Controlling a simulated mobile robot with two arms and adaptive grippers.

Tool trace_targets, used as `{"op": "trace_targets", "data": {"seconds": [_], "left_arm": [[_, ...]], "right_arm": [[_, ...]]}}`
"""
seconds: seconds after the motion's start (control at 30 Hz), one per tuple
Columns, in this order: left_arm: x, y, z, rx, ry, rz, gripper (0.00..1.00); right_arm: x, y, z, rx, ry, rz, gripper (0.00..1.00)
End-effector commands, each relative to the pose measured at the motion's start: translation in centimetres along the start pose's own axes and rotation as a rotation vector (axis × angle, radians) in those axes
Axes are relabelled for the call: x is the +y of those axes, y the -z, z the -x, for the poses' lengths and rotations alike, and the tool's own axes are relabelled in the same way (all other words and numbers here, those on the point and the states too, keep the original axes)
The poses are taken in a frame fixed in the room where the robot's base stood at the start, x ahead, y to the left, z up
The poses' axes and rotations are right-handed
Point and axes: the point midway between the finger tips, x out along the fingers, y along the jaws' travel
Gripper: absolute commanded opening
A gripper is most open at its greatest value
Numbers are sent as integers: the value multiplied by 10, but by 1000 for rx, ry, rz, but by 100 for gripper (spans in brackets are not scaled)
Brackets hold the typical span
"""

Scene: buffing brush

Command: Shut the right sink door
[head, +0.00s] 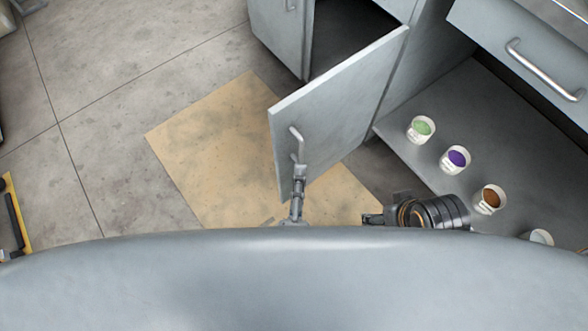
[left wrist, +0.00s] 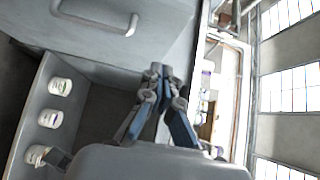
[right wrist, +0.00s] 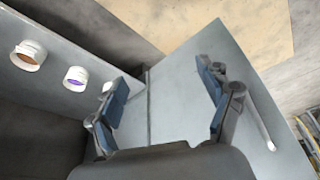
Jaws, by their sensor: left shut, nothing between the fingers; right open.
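The right sink door (head: 345,110), a grey panel with a bar handle (head: 297,143) near its free edge, stands wide open in the head view. My left gripper (head: 299,172) is shut and empty, in front of the door's handle side just below the handle; contact cannot be told. My right gripper (head: 373,218) is partly hidden by my body in the head view. In the right wrist view it is open and empty (right wrist: 170,85), facing the door (right wrist: 180,65).
The cabinet (head: 275,28) has a dark opening behind the door. A tan mat (head: 215,140) lies flat on the floor.

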Motion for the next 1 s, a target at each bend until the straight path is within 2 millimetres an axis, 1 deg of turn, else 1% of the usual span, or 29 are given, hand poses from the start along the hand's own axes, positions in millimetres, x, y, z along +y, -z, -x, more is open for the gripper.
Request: {"op": "trace_targets", "data": {"seconds": [0.03,0.2,0.33,0.37,0.4,0.53,0.63,1.0], "left_arm": [[-2,0,-12,-4,4,0,0],[-2,-1,-50,-4,3,1,0],[-2,0,-76,-4,2,1,0],[-2,-2,-81,-4,1,0,0],[-1,-9,-84,-3,0,-2,0],[-1,-21,-96,-2,-1,-1,0],[0,-26,-101,-1,-1,-1,0],[1,-29,-104,-1,-2,0,0]], "right_arm": [[0,0,1,0,0,0,79],[0,1,4,0,0,0,79],[0,2,6,0,0,0,79],[0,2,7,0,0,0,79],[0,3,6,0,0,0,79],[0,3,-3,-5,0,1,79],[0,2,-9,-11,1,1,79],[0,2,-12,-8,1,2,79]]}}
